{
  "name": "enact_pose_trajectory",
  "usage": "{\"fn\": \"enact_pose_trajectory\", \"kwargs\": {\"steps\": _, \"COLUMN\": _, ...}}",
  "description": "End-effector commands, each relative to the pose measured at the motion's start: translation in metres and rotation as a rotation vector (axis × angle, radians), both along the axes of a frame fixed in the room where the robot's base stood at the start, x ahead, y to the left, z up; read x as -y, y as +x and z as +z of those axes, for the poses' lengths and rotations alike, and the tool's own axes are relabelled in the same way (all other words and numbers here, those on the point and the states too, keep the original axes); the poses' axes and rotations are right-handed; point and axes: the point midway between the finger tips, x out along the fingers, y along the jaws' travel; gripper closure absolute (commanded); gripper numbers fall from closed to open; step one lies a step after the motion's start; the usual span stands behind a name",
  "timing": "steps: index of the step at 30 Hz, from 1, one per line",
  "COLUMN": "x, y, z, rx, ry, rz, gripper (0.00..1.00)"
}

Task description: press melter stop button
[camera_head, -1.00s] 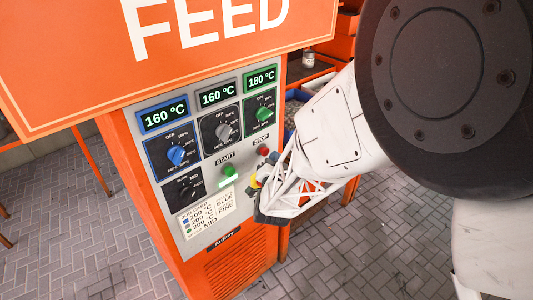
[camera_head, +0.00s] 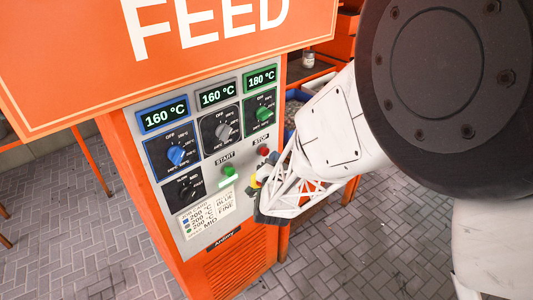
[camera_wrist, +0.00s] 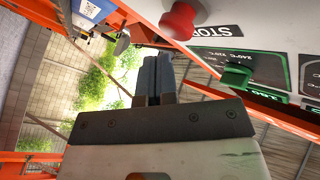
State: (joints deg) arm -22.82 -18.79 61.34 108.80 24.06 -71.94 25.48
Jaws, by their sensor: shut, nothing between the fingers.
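The red stop button (camera_head: 263,152) is on the right of the grey control panel (camera_head: 203,225), beside the STOP label. In the head view, the white end of my arm is at the panel's lower right edge, and the fingertips are not clearly visible.
The green start button (camera_head: 228,170) is left of the stop button. Blue, grey and green knobs (camera_head: 264,113) sit under displays reading 160, 160 and 180 °C. A large orange FEED sign (camera_head: 60,40) overhangs the panel. Bins and an orange rack stand behind on the right.

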Motion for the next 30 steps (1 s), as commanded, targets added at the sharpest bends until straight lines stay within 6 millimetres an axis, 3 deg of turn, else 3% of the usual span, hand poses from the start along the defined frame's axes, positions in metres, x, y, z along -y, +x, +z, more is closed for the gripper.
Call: {"fn": "enact_pose_trajectory", "kwargs": {"steps": 30, "x": -0.0060, "y": 0.0060, "z": -0.0003, "rx": 0.000, "ry": 0.000, "rz": 0.000, "gripper": 1.00}}
